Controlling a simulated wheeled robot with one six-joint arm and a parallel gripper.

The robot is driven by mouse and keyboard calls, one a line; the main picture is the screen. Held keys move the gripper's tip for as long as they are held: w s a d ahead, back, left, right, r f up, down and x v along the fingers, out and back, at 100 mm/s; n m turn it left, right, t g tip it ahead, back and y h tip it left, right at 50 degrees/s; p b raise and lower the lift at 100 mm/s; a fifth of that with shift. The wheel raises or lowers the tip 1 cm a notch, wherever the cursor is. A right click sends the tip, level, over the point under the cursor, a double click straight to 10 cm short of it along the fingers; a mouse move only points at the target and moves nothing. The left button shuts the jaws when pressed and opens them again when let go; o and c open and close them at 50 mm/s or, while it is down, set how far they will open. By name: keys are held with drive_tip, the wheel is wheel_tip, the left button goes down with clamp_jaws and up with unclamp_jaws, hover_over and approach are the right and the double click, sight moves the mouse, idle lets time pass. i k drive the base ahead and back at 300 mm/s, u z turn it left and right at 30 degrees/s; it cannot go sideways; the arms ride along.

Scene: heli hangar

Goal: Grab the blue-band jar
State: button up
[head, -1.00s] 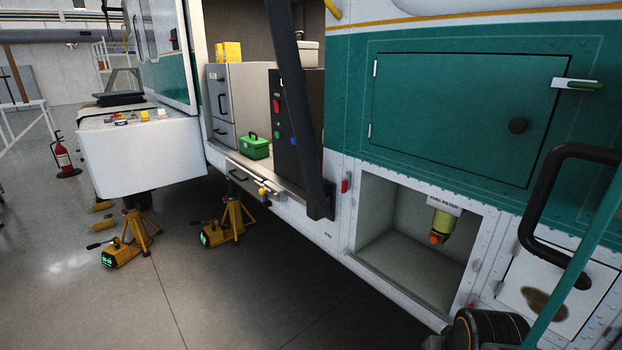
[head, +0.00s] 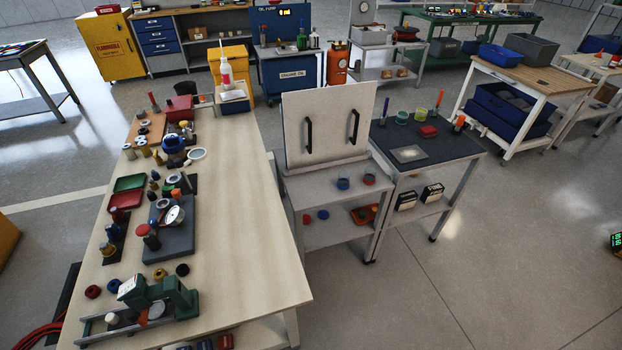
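A small clear jar with a blue band (head: 343,183) stands on the top of a grey cart (head: 312,190), in front of an upright white panel with two black handles (head: 328,122). A similar jar with a red band (head: 369,179) stands just to its right. Both are small in the picture, so fine detail cannot be told. My gripper is not in view.
A long wooden workbench (head: 235,250) crowded with tools stands left of the cart. A dark-topped table (head: 445,142) with cups adjoins the cart on the right. The cart's lower shelf holds small blue and red items. The floor at front right (head: 480,270) is clear.

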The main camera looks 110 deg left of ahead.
sight(344, 176)
drive_tip(key=u, duration=2.65)
drive_tip(key=i, duration=2)
drive_tip(key=u, duration=3.4)
